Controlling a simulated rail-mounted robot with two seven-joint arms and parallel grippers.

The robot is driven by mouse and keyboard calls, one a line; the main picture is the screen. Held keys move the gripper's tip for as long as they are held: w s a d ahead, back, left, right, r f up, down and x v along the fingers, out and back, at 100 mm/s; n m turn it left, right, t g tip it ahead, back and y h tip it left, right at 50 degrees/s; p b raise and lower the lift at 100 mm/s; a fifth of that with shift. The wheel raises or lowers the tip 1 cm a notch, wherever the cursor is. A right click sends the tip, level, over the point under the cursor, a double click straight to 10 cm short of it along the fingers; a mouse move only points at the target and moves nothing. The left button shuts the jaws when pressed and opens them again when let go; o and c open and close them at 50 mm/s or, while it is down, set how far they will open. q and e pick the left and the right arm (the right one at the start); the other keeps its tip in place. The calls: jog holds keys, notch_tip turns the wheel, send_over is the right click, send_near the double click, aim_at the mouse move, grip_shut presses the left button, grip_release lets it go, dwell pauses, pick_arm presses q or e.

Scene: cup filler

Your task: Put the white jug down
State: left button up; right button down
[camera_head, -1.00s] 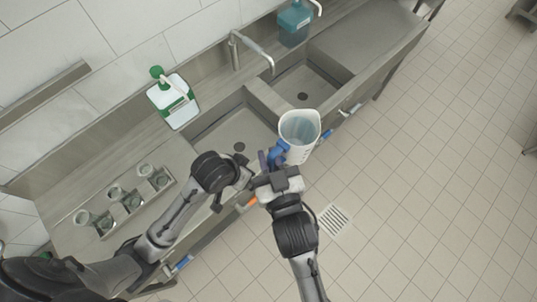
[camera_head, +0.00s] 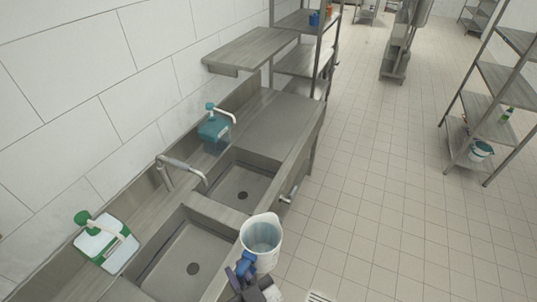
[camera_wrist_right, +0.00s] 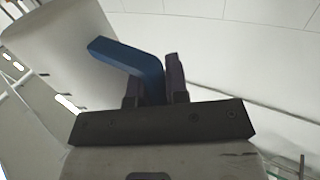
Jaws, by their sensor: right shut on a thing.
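The white jug (camera_head: 262,238) has a blue handle and stands out at the bottom of the head view, over the front edge of the sink. My right gripper (camera_head: 246,277) is shut on its blue handle (camera_head: 247,262). In the right wrist view the handle (camera_wrist_right: 133,64) passes between the fingers of the right gripper (camera_wrist_right: 153,85), and the pale jug wall (camera_wrist_right: 65,65) fills the left. The jug looks roughly upright, with its open top facing the head camera. My left gripper is out of view.
Two steel basins, a near one (camera_head: 187,262) and a far one (camera_head: 243,186), lie beside the jug. A faucet (camera_head: 181,168), a green-topped dispenser (camera_head: 106,243) and a teal dispenser (camera_head: 214,127) stand behind. The steel counter (camera_head: 275,126) beyond the far basin is clear.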

jog(key=w+d+r+m+t+h, duration=0.1)
jog(key=w+d+m+h, duration=0.1)
jog(key=d, duration=0.7)
jog(key=w+d+r+m+t+h, duration=0.1)
jog(key=w+d+r+m+h, duration=0.1)
jog(key=d+h, duration=0.3)
jog(key=w+d+r+m+t+h, duration=0.1)
jog(key=w+d+m+h, duration=0.2)
jog(key=d, duration=1)
jog(key=shift+w+r+t+h, duration=0.3)
jog(key=shift+w+r+h, duration=0.1)
jog(key=shift+w, duration=0.3)
